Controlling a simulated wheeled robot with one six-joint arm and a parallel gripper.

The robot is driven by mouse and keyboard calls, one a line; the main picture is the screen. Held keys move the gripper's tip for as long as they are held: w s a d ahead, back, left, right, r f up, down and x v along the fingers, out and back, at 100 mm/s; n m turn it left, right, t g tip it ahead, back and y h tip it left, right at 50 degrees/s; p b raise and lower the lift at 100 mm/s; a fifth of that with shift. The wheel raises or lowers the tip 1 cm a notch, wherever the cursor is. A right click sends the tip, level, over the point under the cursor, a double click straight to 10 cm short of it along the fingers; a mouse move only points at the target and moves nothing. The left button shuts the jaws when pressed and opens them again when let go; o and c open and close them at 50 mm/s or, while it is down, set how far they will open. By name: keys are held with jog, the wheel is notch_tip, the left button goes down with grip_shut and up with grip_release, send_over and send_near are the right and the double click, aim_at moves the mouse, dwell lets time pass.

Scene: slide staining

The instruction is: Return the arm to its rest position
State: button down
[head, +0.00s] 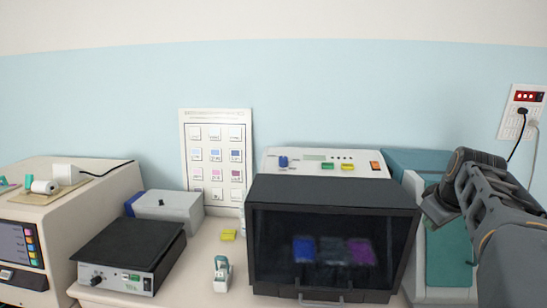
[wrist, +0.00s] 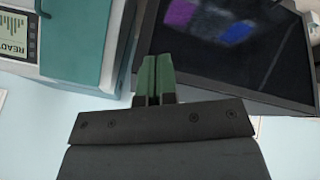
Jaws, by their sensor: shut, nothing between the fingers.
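My arm comes in from the right edge in the head view, with its dark links raised in front of the teal and white machine (head: 449,250). The fingertips are not clear in the head view. In the wrist view my gripper (wrist: 158,62) has its two green fingers together, with nothing between them. The gripper appears apart from both.
The dark-windowed box (head: 335,194) stands mid-right, with blue and purple shapes behind its window. A black-topped heater (head: 128,250), a small green-and-white bottle (head: 221,276) and a yellow block (head: 228,235) are left of it. A socket panel (head: 521,112) with a cable is on the wall.

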jog(key=s+a+f+m+b, duration=0.2)
jog(key=s+a+f, duration=0.5)
jog(key=a, duration=0.3)
jog(key=s+a+f+m+y+b, duration=0.1)
jog(key=s+a+f+m, duration=0.1)
jog(key=s+a+f, duration=0.5)
jog(key=shift+a+f+b, duration=0.4)
jog(key=shift+a+f, duration=1.2)
jog(key=shift+f, duration=0.15)
